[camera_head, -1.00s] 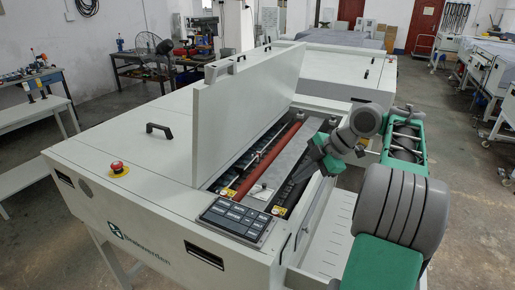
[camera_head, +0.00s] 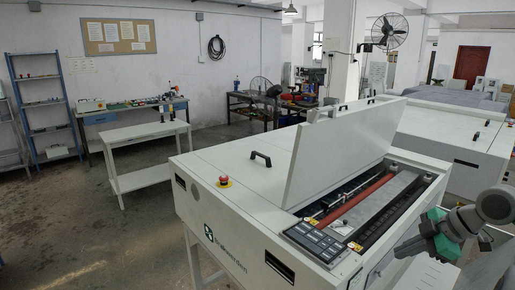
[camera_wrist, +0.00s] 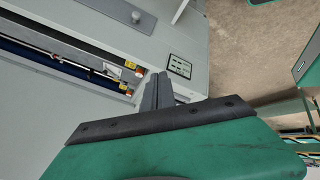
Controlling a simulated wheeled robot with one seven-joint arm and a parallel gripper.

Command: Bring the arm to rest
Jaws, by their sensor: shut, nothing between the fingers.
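My arm is at the lower right of the head view, with its grey and green wrist. My gripper (camera_head: 404,252) points left there, beside the front right side of the plate processor (camera_head: 228,160). In the wrist view my gripper (camera_wrist: 157,82) shows its two grey fingers pressed together with nothing between them. I cannot tell the exact gap between fingers and machine.
The processor's lid (camera_head: 345,148) stands raised over a red roller (camera_head: 362,197). A red emergency button (camera_head: 224,181) sits on its top. A white table (camera_head: 148,134), a blue shelf (camera_head: 48,110) and a workbench (camera_head: 130,112) stand at the left. Floor is free between them and the machine.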

